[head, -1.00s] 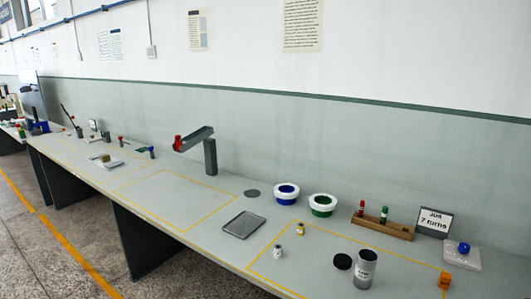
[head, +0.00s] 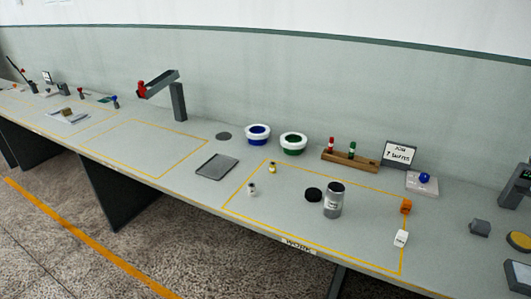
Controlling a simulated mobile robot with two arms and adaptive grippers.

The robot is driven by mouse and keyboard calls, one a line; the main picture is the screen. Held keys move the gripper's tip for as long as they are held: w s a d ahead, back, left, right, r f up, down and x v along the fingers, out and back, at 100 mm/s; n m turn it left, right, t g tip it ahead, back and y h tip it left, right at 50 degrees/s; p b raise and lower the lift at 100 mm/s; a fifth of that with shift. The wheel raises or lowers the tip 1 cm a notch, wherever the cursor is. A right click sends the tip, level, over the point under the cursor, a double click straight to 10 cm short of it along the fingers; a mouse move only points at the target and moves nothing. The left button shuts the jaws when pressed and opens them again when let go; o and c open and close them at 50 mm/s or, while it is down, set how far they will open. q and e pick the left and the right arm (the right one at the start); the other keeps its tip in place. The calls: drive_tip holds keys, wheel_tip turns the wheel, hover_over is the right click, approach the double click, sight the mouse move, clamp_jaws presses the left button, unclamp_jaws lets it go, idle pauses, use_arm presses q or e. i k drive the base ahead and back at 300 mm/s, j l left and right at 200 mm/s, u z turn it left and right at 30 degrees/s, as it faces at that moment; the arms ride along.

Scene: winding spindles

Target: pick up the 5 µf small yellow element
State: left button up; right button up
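A small upright yellow piece with a pale band (head: 272,168) stands near the back left of the yellow-outlined work area on the bench. A similar small white or grey piece (head: 251,190) stands a little in front of it and to its left. Any marking on these two is too small to read. A larger grey cylinder with a label (head: 333,200) stands to the right, beside a black disc (head: 313,194). An orange block (head: 406,206) sits at the right edge of the outline. Neither of my grippers shows in the head view.
A dark tray (head: 215,166) lies left of the outline. Blue (head: 257,135) and green (head: 293,143) ringed bowls, a wooden rack (head: 350,160) and a "JOB 7 turns" sign (head: 399,153) stand behind. A white labelled block (head: 401,238) is at front right. The outline's front middle is clear.

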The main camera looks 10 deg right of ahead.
sight(273, 165)
drive_tip(key=i+j+z, duration=0.2)
drive_tip(key=z, duration=0.25)
drive_tip(key=i+j+z, duration=0.2)
drive_tip(key=z, duration=0.25)
drive_tip(key=j, duration=0.1)
